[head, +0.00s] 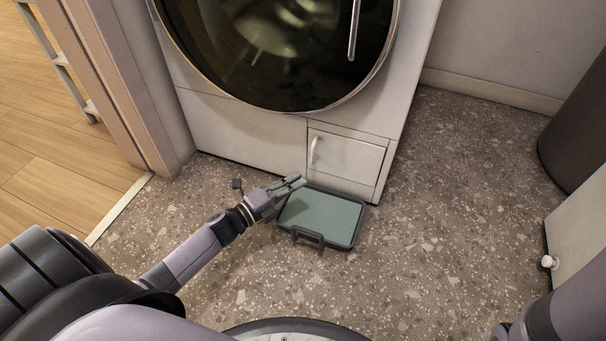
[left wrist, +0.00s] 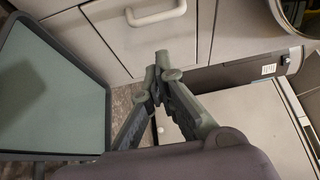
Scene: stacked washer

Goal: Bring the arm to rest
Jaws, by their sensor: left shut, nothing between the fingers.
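My left arm reaches in from the lower left in the head view. Its gripper (head: 300,181) is shut and empty, low over the floor in front of the washer. In the left wrist view the fingers of the left gripper (left wrist: 160,72) meet at their tips with nothing between them. In the head view they are just above and beside the far left corner of a green panel with a dark frame and handle (head: 322,218). This panel also shows at the left of the left wrist view (left wrist: 52,100). My right gripper is not in view; only part of that arm shows at the lower right.
The washer (head: 245,130) stands ahead, its round door (head: 285,45) and small handled hatch (head: 345,160) shut. A door frame (head: 125,90) is at the left. A pale cabinet with a white knob (head: 548,262) and a dark bin-like cylinder (head: 578,140) are at the right. Speckled floor (head: 450,200) between is clear.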

